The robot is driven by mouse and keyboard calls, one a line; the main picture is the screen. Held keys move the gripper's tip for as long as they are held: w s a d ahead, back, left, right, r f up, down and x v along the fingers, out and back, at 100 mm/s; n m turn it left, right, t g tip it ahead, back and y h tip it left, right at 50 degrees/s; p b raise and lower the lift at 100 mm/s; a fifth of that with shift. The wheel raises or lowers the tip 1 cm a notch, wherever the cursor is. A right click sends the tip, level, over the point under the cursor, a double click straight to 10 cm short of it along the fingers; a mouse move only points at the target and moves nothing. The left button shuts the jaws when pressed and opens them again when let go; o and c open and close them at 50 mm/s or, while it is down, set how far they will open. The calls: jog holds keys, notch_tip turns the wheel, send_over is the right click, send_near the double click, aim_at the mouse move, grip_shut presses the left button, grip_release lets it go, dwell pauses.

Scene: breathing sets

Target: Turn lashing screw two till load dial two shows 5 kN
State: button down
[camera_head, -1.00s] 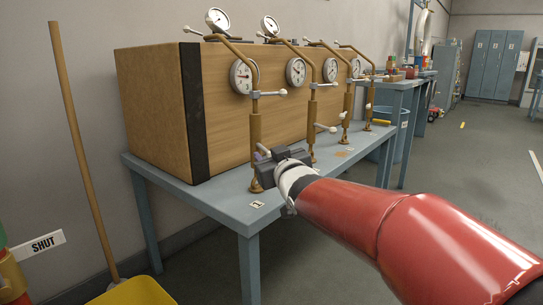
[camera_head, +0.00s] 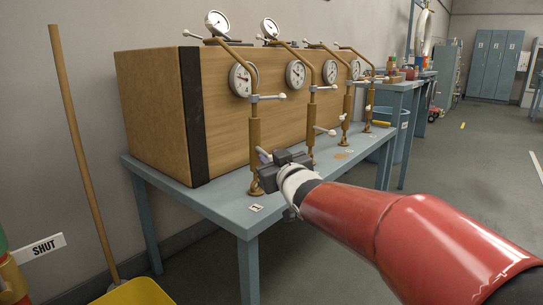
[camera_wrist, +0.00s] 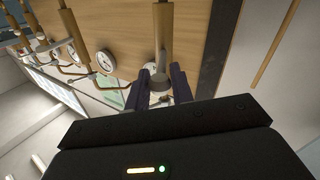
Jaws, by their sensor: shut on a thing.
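Several brass-coloured lashing screws stand in a row before a wooden crate (camera_head: 160,110). My gripper (camera_head: 265,160) is at the lower part of the nearest lashing screw (camera_head: 255,130). In the wrist view its two dark fingers (camera_wrist: 159,90) are shut on that screw's pale handle (camera_wrist: 157,76), mostly hidden between them. The second screw (camera_head: 312,120) in the row stands free, its white-tipped handle (camera_head: 325,131) sticking out. The nearest round dial (camera_head: 243,78) and the second dial (camera_head: 296,73) are on the crate front. Their readings, and which is number two, are too small to tell.
The screws and crate stand on a blue-grey bench (camera_head: 225,208); a small label (camera_head: 256,208) lies near its front edge. Two more dials (camera_head: 217,23) stand on top of the crate. A broom handle (camera_head: 80,150) leans at left. The floor at right is open.

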jog(key=p, duration=0.1)
jog(key=d+r+n+y+p, duration=0.1)
jog(key=shift+w+g+p, duration=0.3)
jog(key=shift+d+f+n+g+y+p, duration=0.15)
jog(key=shift+f+n+g+y+p, duration=0.2)
jog(key=shift+y+p, duration=0.3)
jog(key=shift+f, duration=0.1)
jog(key=c, duration=1.3)
grip_release()
jog(key=shift+o, duration=0.2)
jog(key=v, duration=0.7)
jog(key=shift+s, duration=0.3)
jog(key=shift+d, duration=0.2)
